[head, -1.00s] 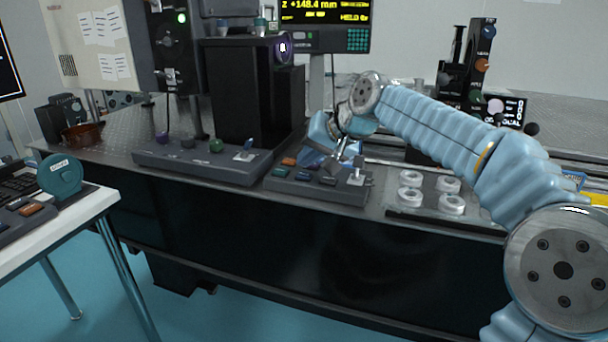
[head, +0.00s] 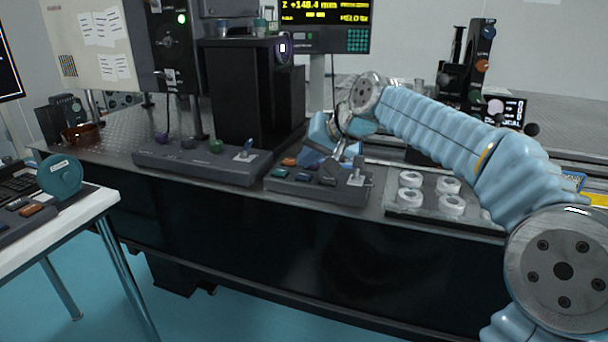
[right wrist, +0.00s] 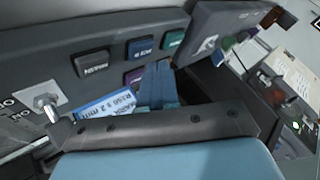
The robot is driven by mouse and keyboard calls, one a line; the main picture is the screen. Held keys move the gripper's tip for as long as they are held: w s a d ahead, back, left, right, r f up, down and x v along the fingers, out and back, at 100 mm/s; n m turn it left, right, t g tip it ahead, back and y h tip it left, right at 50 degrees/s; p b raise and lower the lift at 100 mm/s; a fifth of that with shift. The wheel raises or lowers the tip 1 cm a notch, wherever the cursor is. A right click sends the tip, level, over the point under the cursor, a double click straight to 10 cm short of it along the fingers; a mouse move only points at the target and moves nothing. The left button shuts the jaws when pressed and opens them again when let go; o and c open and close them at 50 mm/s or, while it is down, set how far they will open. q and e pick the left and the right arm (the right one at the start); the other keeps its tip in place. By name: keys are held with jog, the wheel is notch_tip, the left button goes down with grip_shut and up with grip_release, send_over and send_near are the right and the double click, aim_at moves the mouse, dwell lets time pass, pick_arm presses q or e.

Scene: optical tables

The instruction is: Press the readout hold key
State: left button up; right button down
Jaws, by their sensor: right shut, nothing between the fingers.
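The grey key box (head: 318,190) stands at the table's front edge. It has an orange key (head: 289,161), several darker keys and a metal toggle. My right gripper (head: 338,151) is shut and empty just above the back of the box. In the right wrist view its blue fingers (right wrist: 158,84) are close to the keys; contact cannot be told. Key lettering is too blurred to pick out the hold key. My left gripper is out of view.
The yellow-lettered readout (head: 325,12) stands behind the box. A longer control box (head: 200,165) with knobs is left of it. A tray (head: 400,213) with several white rings is right of it. A toggle lever (right wrist: 45,98) stands up near the gripper.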

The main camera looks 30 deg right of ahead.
aim_at(308, 176)
jog(key=shift+f, duration=0.15)
dwell(0.4)
jog(key=shift+f+b, duration=0.3)
jog(key=shift+b, duration=0.05)
jog(key=shift+f+b, duration=0.3)
jog(key=shift+f, duration=0.1)
dwell(0.5)
dwell(0.4)
jog(key=shift+r+p, duration=0.75)
jog(key=shift+r, duration=0.1)
jog(key=shift+r, duration=0.1)
notch_tip(308, 176, up, 5)
jog(key=p, duration=0.4)
jog(key=shift+p, duration=0.3)
